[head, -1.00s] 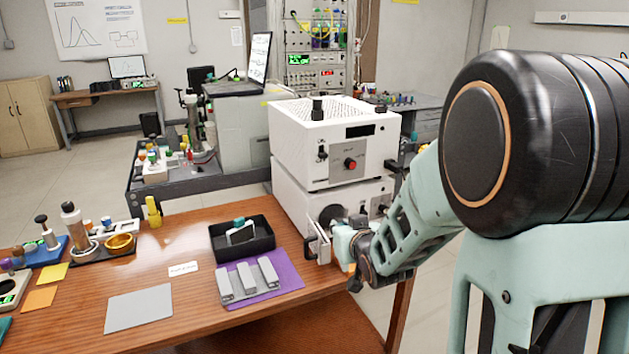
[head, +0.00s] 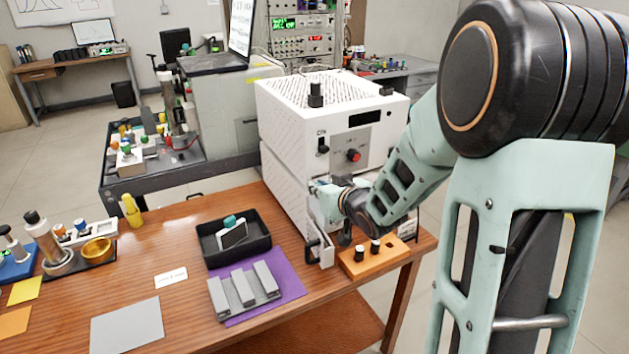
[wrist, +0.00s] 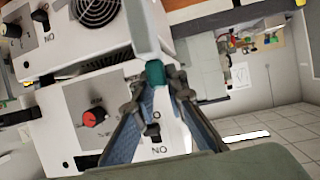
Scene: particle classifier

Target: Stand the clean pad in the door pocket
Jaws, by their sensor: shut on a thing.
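My gripper (wrist: 156,78) is shut on the teal grip of a pale pad (wrist: 144,32), which extends away from the fingertips in the wrist view. In the head view my gripper (head: 326,198) is at the front of the white instrument's lower unit (head: 286,195), above the small open door (head: 322,245) with its dark handle. The pad is mostly hidden by my gripper there, and the door's pocket cannot be made out. Another white pad (head: 233,236) with a teal grip leans in the black tray (head: 262,250).
An orange block (head: 385,262) with black knobs stands at the table's right edge, below my arm. A grey ribbed rack (head: 243,290) lies on a purple mat (head: 291,285). A grey sheet (head: 127,325) lies front left. The instrument's red knob (wrist: 95,117) shows in the wrist view.

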